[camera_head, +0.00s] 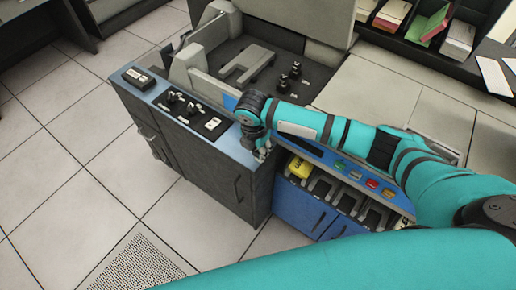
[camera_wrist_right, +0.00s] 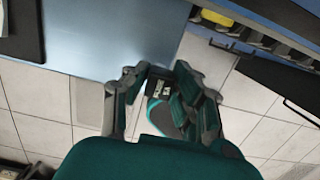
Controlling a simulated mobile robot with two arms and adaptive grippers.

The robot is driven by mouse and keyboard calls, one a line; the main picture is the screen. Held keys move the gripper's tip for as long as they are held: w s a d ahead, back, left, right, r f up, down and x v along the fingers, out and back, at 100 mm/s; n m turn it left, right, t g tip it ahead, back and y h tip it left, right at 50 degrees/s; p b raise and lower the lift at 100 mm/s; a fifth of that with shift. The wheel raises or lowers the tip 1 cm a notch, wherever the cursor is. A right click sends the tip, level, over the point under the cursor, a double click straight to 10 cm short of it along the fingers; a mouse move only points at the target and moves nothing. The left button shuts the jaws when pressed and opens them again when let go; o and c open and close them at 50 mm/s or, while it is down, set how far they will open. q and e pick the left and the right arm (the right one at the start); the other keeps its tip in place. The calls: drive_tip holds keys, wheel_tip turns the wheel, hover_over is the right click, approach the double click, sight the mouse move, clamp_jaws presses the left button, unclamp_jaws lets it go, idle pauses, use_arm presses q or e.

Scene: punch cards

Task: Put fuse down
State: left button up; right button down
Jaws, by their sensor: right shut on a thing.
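My right gripper (camera_head: 262,152) is at the blue-edged counter, by the corner of the dark cabinet. In the right wrist view my right gripper (camera_wrist_right: 160,74) is shut on a small black fuse (camera_wrist_right: 159,88) with a pale label. The fuse is between the fingers, near the edge of the blue counter top (camera_wrist_right: 105,45); I cannot tell whether it touches anything. In the head view the fuse is hidden or too small to make out. My left gripper is not in view.
On the counter strip stand a black box (camera_head: 138,77), dark knobs (camera_head: 180,103) and a small switch plate (camera_head: 212,124). A yellow item (camera_head: 299,168) sits in a slot of the blue-fronted unit. Tiled floor (camera_head: 85,130) is open at the left.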

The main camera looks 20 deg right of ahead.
drive_tip(key=c, duration=1.1)
unclamp_jaws()
drive_tip(key=r, duration=0.8)
drive_tip(key=s+a+r, duration=0.1)
drive_tip(key=r, duration=0.3)
drive_tip(key=shift+r, duration=0.1)
